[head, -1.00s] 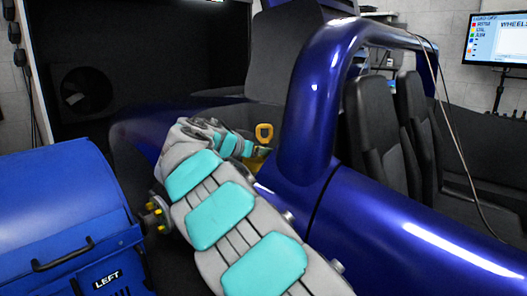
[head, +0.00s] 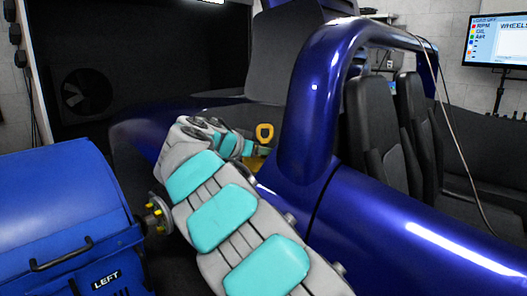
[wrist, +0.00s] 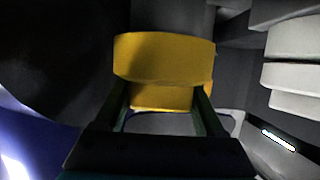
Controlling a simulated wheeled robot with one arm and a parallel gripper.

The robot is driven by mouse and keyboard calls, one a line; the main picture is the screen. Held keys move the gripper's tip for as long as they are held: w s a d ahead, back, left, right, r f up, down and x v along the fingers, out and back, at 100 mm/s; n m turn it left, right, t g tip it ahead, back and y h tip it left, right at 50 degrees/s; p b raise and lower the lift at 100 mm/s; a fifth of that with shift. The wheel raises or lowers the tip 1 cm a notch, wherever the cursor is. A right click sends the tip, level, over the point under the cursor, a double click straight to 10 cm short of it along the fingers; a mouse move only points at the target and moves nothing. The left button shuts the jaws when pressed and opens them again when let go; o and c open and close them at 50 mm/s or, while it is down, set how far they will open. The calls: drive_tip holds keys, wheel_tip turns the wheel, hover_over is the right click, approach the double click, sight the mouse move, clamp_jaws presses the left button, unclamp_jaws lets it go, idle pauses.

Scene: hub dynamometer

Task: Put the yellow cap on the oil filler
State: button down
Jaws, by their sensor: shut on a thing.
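The yellow cap (wrist: 164,57) fills the upper middle of the wrist view, with a wide upper part and a narrower lower part. My gripper (wrist: 162,94) is shut on it, one dark finger on each side of the lower part. In the head view my gripper (head: 246,150) is reaching in behind the blue bodywork. A yellow patch (head: 257,161) shows beside it, partly hidden; I cannot tell whether it is the cap. I cannot make out the oil filler, nor whether the cap touches anything below.
A yellow loop handle (head: 264,132) stands just right of my gripper. The blue roll hoop (head: 315,110) and body side (head: 400,230) rise close on the right. A blue dynamometer unit (head: 65,210) stands left by a hub (head: 155,215). Pale blocky parts (wrist: 293,62) lie right in the wrist view.

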drive_tip(key=shift+f+b, duration=0.55)
drive_tip(key=shift+b, duration=0.3)
idle(0.4)
drive_tip(key=shift+c, duration=1.3)
unclamp_jaws()
drive_tip(key=shift+r, duration=0.1)
drive_tip(key=b+v, duration=0.1)
drive_tip(key=v, duration=1)
